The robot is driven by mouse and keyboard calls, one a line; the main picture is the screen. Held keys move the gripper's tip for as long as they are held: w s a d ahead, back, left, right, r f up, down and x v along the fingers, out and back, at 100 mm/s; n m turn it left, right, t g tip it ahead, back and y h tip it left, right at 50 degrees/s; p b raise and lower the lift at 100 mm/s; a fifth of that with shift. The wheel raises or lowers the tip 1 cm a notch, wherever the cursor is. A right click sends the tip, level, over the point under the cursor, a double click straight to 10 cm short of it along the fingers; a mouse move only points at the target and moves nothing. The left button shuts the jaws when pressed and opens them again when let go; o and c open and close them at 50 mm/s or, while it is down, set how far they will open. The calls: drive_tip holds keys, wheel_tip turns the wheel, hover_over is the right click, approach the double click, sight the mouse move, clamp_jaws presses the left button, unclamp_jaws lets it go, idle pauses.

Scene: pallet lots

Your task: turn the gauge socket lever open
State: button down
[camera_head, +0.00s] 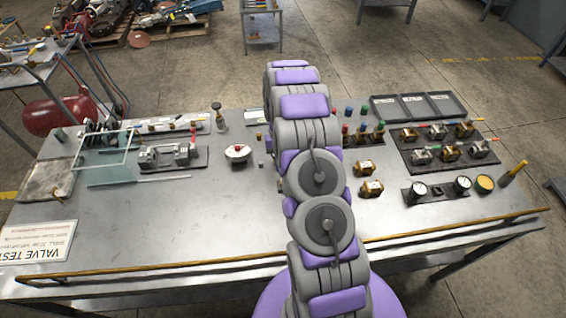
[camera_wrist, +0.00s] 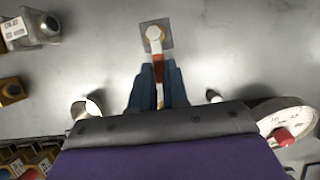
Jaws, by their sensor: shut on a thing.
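The gauge socket (camera_wrist: 167,27) is a small square grey plate with a pale round fitting on it, at the top middle of the wrist view. Its lever (camera_wrist: 158,60), pale with a reddish-brown part, runs from the fitting down between my fingers. My gripper (camera_wrist: 157,76) has its two blue-grey fingers shut on the lever, one on each side. The lever's far end is partly hidden between the fingers. In the head view my arm hides the gripper, and I cannot make out the socket or lever.
A white round dial with a red knob (camera_head: 237,152) stands close beside the gripper; it also shows in the wrist view (camera_wrist: 283,121). Brass valve blocks (camera_head: 364,167) stand on the other side. Gauges (camera_head: 417,189) and a valve tray (camera_head: 445,157) lie right.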

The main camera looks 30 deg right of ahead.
drive_tip(key=shift+w, duration=0.2)
drive_tip(key=shift+r, duration=0.1)
drive_tip(key=c, duration=1.3)
unclamp_jaws()
drive_tip(key=shift+w, duration=0.1)
drive_tip(key=shift+c, duration=0.2)
drive_tip(key=shift+o, duration=1.1)
drive_tip(key=p+v, duration=0.1)
drive_tip(key=v, duration=1.6)
